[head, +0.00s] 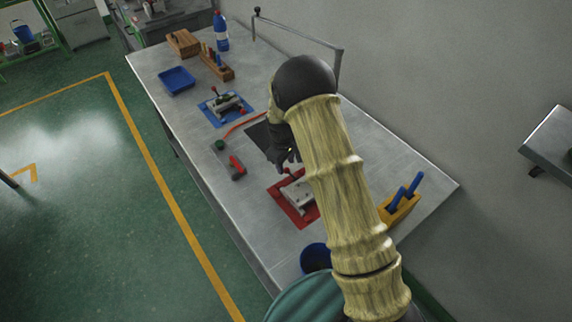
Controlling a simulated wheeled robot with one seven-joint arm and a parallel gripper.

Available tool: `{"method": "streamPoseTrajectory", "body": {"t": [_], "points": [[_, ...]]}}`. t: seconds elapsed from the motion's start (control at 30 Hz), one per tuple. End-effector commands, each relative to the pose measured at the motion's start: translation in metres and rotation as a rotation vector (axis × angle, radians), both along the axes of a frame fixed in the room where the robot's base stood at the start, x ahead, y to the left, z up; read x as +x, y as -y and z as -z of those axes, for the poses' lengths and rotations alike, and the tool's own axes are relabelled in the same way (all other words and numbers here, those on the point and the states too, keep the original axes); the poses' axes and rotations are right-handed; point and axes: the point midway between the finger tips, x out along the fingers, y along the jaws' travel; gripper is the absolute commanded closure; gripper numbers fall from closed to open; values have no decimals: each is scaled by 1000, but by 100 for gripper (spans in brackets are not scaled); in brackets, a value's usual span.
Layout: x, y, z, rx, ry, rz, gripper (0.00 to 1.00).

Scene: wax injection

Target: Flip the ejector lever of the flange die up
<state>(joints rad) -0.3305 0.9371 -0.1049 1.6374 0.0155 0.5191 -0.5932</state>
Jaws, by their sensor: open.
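A metal die (299,196) sits on a red plate (283,203) on the bench, below my gripper. A small red knob (287,171) shows at its upper left edge. A second metal die (226,103) sits on a blue plate (209,115) further back, with red knobs on it. I cannot tell from their looks which one is the flange die. My dark gripper (289,157) is open, just above the red knob of the nearer die. I cannot tell whether it touches the knob. My arm hides part of the nearer die's right side.
A grey box with a red handle (237,165) lies left of my gripper. A blue tray (177,80), wooden holders and a blue bottle (221,31) stand at the back. A yellow holder (399,210) with blue handles is at the right. A dark blue container (315,258) stands in front.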

Motion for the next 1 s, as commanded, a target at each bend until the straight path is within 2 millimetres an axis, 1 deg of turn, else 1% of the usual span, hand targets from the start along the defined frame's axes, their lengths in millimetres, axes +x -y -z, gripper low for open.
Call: {"method": "streamPoseTrajectory", "body": {"t": [0.1,0.2,0.3,0.5,0.53,0.67,0.7,0.73,1.0], "points": [[1,1,14,-1,-2,0,60],[1,2,22,-1,-1,-1,60],[2,2,25,-1,-1,-1,60],[2,1,25,0,0,-2,60],[2,1,25,0,0,-2,62],[2,1,25,0,0,-2,87],[2,1,25,0,0,-2,95],[2,1,25,0,0,-2,100],[2,2,24,18,25,0,100]]}}
